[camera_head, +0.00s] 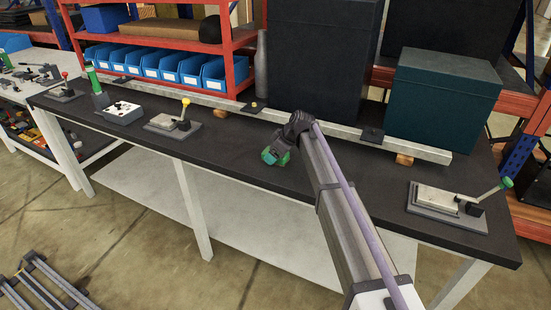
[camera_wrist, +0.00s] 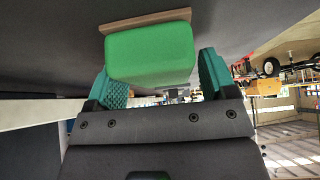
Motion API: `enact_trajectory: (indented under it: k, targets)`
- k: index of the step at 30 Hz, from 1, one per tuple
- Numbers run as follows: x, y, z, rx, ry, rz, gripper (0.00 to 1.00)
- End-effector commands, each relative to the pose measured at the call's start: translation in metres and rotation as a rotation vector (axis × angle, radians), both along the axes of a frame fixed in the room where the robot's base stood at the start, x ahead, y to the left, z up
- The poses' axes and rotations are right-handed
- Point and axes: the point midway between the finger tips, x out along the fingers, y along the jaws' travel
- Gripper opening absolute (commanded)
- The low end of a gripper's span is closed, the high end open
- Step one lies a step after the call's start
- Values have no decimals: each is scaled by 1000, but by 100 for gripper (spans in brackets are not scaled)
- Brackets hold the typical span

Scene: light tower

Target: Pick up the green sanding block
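The green sanding block (camera_wrist: 150,52) is a rounded green block with a brown layer on its table side. In the wrist view it lies between the two teal fingers of my gripper (camera_wrist: 163,80), one on each side. The fingers look spread, with a narrow gap at the right finger; contact at the left one is unclear. In the head view my gripper (camera_head: 275,158) is low over the dark bench, near its front edge. A bit of green shows there, and most of the block is hidden. The block appears to rest on the bench.
The bench (camera_head: 240,160) carries a lever device with a yellow knob (camera_head: 172,124) on the left and one with a green knob (camera_head: 450,199) on the right. A long metal bar (camera_head: 310,128) runs behind my gripper. A dark teal box (camera_head: 443,100) stands at the back right.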

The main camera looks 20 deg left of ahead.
Motion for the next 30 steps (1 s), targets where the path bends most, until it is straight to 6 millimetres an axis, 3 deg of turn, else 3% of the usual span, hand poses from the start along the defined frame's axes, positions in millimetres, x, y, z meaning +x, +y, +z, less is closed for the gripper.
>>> enact_trajectory:
  k: [13,20,25,30]
  targets:
    - [0,0,0,0,0,0,35]
    - [0,0,1,0,0,0,33]
    - [0,0,22,0,0,0,33]
    - [0,0,65,0,0,0,33]
